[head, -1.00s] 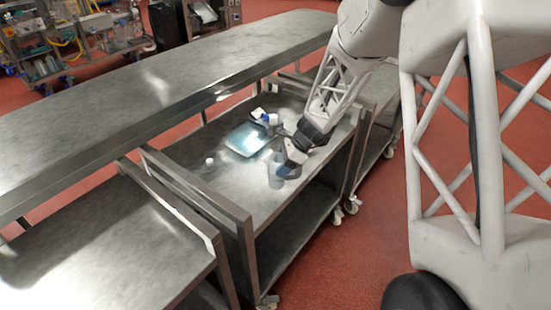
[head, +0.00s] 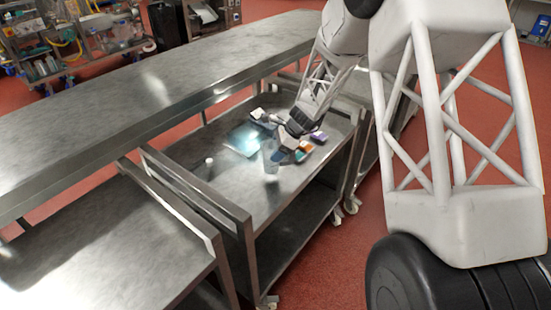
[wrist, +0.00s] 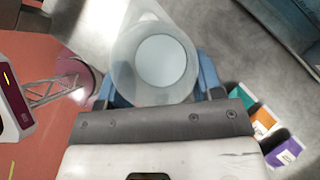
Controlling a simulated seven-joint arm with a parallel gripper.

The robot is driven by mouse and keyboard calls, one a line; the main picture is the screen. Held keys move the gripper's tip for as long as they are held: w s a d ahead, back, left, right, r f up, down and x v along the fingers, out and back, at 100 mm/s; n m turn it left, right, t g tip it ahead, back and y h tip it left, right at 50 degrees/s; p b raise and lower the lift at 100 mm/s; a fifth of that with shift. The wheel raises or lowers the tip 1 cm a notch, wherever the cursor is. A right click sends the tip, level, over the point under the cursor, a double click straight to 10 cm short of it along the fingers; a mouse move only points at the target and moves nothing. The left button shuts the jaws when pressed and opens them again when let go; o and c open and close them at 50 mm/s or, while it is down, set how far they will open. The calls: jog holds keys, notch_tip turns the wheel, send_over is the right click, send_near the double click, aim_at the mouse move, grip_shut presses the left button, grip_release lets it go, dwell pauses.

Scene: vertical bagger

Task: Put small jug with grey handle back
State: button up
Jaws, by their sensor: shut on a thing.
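The small jug (head: 269,156) is a translucent, pale blue-grey vessel over the middle trolley's steel top. In the wrist view I look down into its round mouth (wrist: 160,60), between my blue fingers. My gripper (head: 281,155) is shut on the jug from the right side in the head view. The jug looks about upright. I cannot tell from these frames whether its base touches the steel. A pale part sticks out from its rim at the top of the wrist view; I cannot make out a grey handle for certain.
Small boxes, orange (head: 305,146) and purple (head: 319,137), lie right of my gripper; a teal box (wrist: 243,96) shows beside them. A shiny bluish flat thing (head: 244,139) lies behind the jug. A small white object (head: 209,161) stands left. The trolley's front left is clear.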

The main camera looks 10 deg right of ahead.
jog(key=shift+f, duration=1.7)
jog(key=shift+f, duration=0.15)
jog(key=o, duration=0.9)
jog(key=shift+c, duration=0.2)
jog(key=v, duration=1.2)
